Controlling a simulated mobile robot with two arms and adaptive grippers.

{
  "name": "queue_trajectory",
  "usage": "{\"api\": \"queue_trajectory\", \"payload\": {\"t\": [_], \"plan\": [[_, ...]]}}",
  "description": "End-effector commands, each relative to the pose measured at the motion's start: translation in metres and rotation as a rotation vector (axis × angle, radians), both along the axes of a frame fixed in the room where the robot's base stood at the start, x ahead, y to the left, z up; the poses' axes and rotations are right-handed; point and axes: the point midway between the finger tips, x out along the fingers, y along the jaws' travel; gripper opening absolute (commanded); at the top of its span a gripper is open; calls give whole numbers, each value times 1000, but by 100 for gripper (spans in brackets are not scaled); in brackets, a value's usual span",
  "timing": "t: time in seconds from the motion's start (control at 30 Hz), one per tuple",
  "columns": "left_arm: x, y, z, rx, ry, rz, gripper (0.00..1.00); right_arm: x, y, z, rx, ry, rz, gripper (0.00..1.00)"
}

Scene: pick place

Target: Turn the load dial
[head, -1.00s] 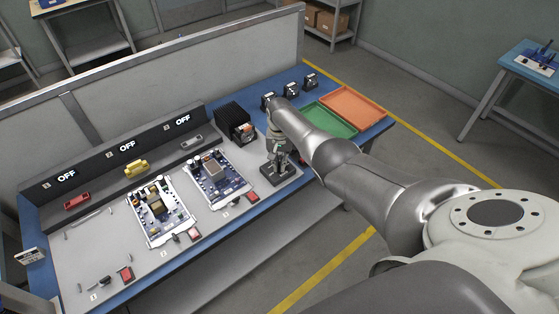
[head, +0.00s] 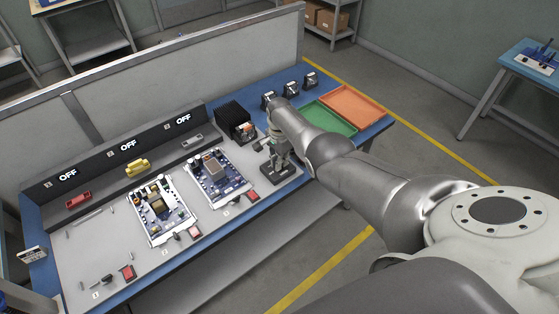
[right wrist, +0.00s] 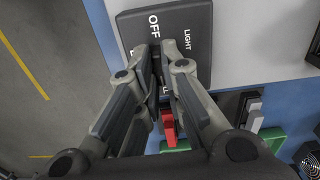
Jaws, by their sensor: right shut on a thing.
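The load dial is a dark block (head: 281,174) at the right front of the grey work mat. In the right wrist view its dark face (right wrist: 191,22) shows the words OFF and LIGHT; other lettering is partly covered. My right gripper (head: 278,159) points down onto the block. In the right wrist view its fingertips (right wrist: 160,58) are close together over the face, shut on the dial's knob, which they mostly hide. My left gripper is not in view.
Two circuit boards (head: 161,208) (head: 217,174) lie on the mat. Three OFF displays line the back panel (head: 125,150). A black finned unit (head: 236,119) stands behind the dial. Green (head: 329,119) and orange (head: 356,104) trays lie to the right.

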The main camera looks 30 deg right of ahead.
Motion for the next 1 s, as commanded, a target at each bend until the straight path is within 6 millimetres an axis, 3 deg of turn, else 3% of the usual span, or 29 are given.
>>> {"api": "queue_trajectory", "payload": {"t": [0.67,0.7,0.83,1.0], "plan": [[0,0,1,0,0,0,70,3,-2,3,-4,-8,-62,0],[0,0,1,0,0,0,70,3,-2,3,-4,-8,-62,13],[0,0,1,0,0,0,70,3,-2,3,-3,-7,-61,29],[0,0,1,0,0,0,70,1,-1,1,-2,-4,-61,30]]}}
